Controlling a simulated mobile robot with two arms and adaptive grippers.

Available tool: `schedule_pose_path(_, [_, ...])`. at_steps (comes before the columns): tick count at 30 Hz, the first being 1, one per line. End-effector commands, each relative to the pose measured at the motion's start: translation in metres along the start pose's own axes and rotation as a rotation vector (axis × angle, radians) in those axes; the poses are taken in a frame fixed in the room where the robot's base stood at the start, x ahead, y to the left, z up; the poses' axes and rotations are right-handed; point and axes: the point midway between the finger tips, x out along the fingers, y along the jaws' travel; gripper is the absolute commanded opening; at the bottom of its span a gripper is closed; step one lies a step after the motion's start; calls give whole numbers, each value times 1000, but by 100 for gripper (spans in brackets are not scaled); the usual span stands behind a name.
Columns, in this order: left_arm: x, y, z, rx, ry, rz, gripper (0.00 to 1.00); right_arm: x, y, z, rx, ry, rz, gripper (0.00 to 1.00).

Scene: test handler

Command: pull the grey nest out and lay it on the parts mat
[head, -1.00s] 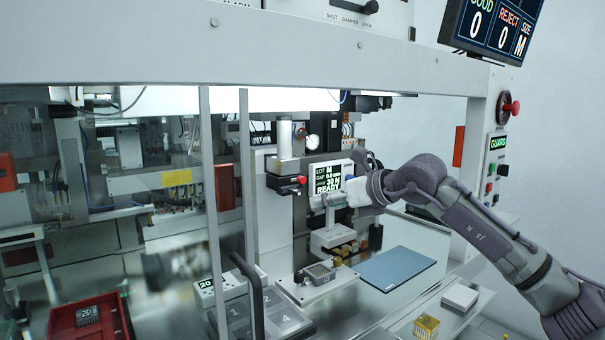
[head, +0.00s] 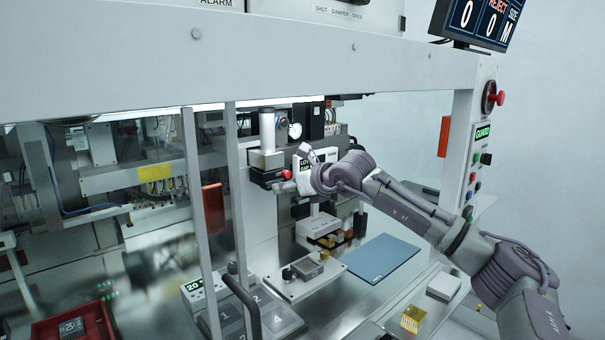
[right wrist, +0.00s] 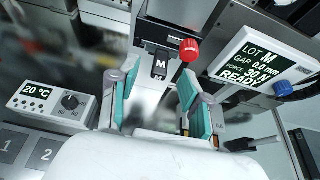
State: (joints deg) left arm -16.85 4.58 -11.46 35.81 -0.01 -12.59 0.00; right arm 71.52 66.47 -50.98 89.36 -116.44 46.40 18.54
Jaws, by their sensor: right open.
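The parts mat (head: 384,259) is a flat blue-grey sheet lying bare on the metal deck, right of the press. My right gripper (head: 283,187) is at the front of the press, left of the display. In the right wrist view its teal-padded fingers (right wrist: 160,98) are open and apart, with nothing visible between them. A dark grey block marked M (right wrist: 160,66) sits on the press just beyond the fingertips; I cannot tell for sure whether it is the grey nest. My left gripper is not in view.
A red knob (right wrist: 189,50) and the display (right wrist: 262,62) flank the fingers closely. The temperature box (head: 200,290), numbered tray (head: 262,312) and small gauge plate (head: 305,277) stand lower left of the mat. A guard post (head: 238,200) rises at left.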

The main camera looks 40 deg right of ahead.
Motion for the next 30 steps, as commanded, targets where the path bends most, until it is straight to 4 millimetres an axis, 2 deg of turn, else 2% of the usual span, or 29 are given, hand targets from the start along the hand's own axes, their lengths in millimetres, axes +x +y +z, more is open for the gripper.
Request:
schedule_pose_path(2, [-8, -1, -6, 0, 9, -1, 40, 9, 0, 2, 1, 2, 0, 48])
schedule_pose_path(6, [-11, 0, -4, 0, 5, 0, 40, 19, 0, 1, 0, 0, 0, 48])
schedule_pose_path(16, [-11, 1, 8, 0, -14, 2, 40, 22, 0, 0, -1, 0, -1, 48])
schedule_pose_path(24, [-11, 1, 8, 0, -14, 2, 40, 22, 0, 0, 0, -1, -1, 3])
schedule_pose_path(25, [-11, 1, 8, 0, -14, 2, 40, 22, 0, 0, -1, -1, -1, 0])
schedule_pose_path(30, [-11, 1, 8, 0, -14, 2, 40, 22, 0, 1, 0, -2, -1, 0])
